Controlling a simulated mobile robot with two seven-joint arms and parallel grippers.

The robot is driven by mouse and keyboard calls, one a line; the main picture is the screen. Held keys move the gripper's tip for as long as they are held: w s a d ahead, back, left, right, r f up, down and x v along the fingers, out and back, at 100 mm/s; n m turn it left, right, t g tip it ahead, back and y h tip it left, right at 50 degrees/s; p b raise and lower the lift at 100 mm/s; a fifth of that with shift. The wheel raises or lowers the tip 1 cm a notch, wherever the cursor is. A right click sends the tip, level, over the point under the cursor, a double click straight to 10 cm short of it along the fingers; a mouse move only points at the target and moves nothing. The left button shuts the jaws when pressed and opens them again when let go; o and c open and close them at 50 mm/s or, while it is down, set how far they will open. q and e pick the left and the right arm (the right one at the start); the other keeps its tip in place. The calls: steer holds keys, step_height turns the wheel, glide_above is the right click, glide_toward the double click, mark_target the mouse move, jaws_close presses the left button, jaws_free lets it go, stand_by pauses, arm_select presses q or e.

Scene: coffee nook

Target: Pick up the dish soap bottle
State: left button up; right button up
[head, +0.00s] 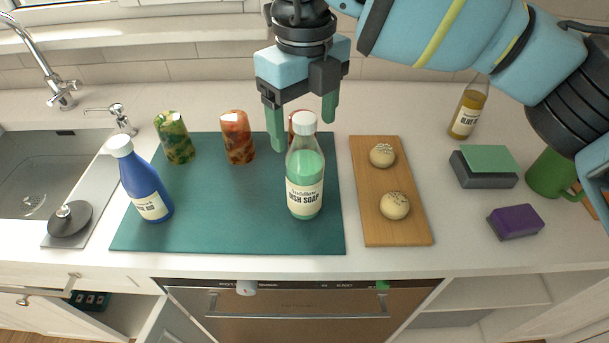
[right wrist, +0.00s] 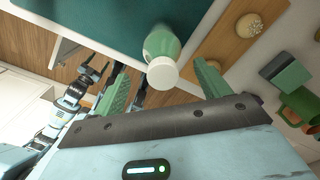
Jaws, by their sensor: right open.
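The dish soap bottle (head: 305,185), clear with green liquid and a white cap, stands upright on the teal mat (head: 250,235). My right gripper (head: 303,122) is open and empty, pointing down, just behind and above the bottle's cap in the head view. In the right wrist view the bottle (right wrist: 163,55) shows cap-first in the gap between the open green fingers (right wrist: 162,88); I see no contact. A dark gripper on an arm, apparently my left (right wrist: 92,78), shows small at the left of the right wrist view; its jaw state is unclear.
A blue bottle (head: 146,185), a green patterned jar (head: 174,138) and an orange one (head: 237,137) stand on the mat. A red item is mostly hidden behind the soap. A wooden board (head: 385,225) with two buns lies right.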

mark_target(305, 140)
steer(key=f, duration=0.4)
steer(key=shift+w+f, duration=0.35)
jaws_close()
